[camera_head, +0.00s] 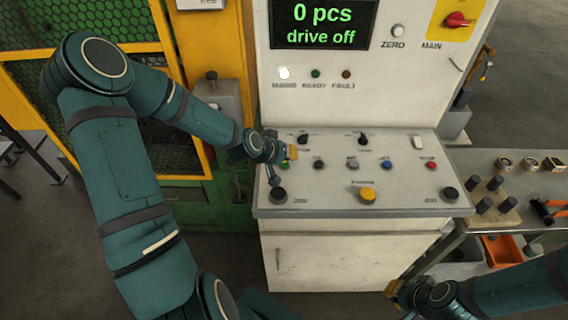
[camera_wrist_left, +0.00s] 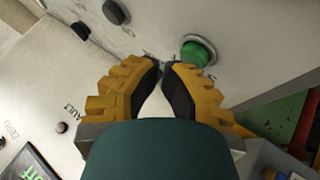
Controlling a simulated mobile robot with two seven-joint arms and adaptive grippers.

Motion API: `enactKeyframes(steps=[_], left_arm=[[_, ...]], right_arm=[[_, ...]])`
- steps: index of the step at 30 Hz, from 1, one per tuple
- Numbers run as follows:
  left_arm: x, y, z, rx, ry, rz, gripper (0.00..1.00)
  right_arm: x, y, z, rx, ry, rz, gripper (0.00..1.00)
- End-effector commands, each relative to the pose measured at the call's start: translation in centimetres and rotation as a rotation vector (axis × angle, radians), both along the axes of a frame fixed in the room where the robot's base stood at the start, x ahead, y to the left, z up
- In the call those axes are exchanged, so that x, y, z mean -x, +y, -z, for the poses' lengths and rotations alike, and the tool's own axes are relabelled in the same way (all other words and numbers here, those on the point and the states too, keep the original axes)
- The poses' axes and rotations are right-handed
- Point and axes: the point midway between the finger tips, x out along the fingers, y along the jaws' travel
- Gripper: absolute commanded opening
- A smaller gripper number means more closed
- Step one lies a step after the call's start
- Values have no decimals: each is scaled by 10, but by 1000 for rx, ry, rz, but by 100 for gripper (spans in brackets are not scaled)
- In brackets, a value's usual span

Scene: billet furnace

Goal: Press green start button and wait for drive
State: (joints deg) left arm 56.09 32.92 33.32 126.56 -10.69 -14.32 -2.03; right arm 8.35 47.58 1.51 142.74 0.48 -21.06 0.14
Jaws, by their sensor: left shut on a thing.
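The green start button (camera_wrist_left: 198,52) is round, in a metal ring on the pale control panel, in the left wrist view. In the head view my left gripper (camera_head: 290,153) covers most of it. My left gripper (camera_wrist_left: 162,72) is shut, its yellow, dark-padded fingers meeting at the tips just beside the button. I see nothing between them, and cannot tell whether they touch the panel. The display (camera_head: 322,24) reads "0 pcs" and "drive off". My right gripper (camera_head: 398,291) is low at the right, mostly hidden by its own wrist.
The console (camera_head: 370,205) carries black, blue and red buttons and a yellow button (camera_head: 368,195). Above are a lit white lamp (camera_head: 284,73) and dim ready and fault lamps. A bench (camera_head: 520,185) with parts stands right. A green-and-yellow mesh guard (camera_head: 95,80) stands left.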

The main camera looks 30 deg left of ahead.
Motion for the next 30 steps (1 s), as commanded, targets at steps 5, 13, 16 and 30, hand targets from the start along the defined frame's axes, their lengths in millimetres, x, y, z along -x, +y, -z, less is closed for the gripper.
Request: enactKeyframes(steps=[5, 13, 16, 30], left_arm=[[0, 0, -1, 0, 0, 0, 0], [0, 0, 1, 0, 0, 0, 0], [0, 0, 2, 0, 0, 0, 0], [0, 0, 7, 0, 0, 0, 0]], right_arm=[[0, 0, -1, 0, 0, 0, 0], [0, 0, 1, 0, 0, 0, 0], [0, 0, 2, 0, 0, 0, 0], [0, 0, 6, 0, 0, 0, 0]])
